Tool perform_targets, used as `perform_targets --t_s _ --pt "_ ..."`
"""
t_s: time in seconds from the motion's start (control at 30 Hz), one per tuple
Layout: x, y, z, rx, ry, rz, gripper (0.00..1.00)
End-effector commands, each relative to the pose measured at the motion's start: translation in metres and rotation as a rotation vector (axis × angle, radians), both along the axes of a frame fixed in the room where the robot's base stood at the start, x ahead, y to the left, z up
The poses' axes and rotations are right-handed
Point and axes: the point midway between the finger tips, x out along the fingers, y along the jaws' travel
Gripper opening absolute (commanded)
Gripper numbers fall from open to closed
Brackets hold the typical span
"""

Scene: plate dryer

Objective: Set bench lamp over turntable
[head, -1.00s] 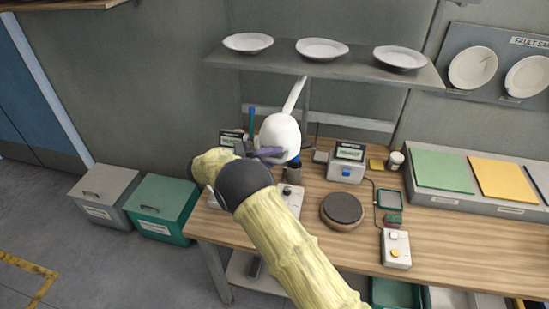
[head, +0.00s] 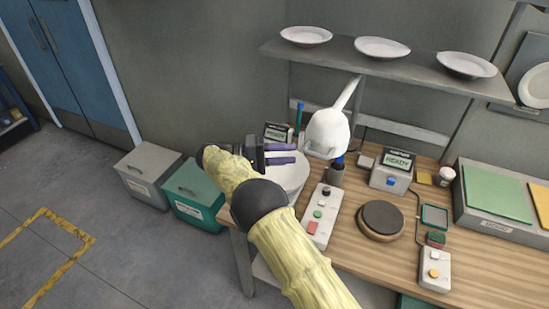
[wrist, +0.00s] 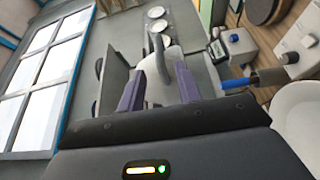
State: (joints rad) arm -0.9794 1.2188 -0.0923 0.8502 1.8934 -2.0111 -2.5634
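The bench lamp (head: 327,132) has a white rounded head on a white arm slanting up to the right. Its head hangs over the back left of the bench. The turntable (head: 382,217), a dark disc on a wooden-coloured base, sits to the right and nearer, not under the lamp head. My gripper (head: 294,153) is left of the lamp head, its purple fingers pointing toward it. In the wrist view the fingers (wrist: 160,85) are spread with nothing held, and the white lamp (wrist: 165,68) shows beyond and between them.
A white button box (head: 320,215) and a meter reading READY (head: 391,172) flank the turntable. A round white object (head: 290,178) is partly hidden behind my arm. A shelf (head: 385,63) with plates is above. Bins (head: 195,195) stand left on the floor.

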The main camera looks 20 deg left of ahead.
Motion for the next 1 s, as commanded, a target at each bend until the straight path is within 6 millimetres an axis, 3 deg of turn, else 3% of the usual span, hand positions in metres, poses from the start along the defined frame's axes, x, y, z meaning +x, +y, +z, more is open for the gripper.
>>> perform_targets --t_s 0.3,0.67,0.7,0.87,1.0 --pt "-0.01 0.024 -0.002 0.0 -0.001 -0.001 0.34" --pt "-0.012 0.028 -0.001 0.001 0.0 0.001 0.34" --pt "-0.012 0.028 -0.001 0.001 0.0 0.001 0.32" --pt "-0.009 0.026 0.001 0.001 -0.009 0.006 0.01" --pt "0.0 0.022 0.007 0.008 -0.044 0.026 0.0"
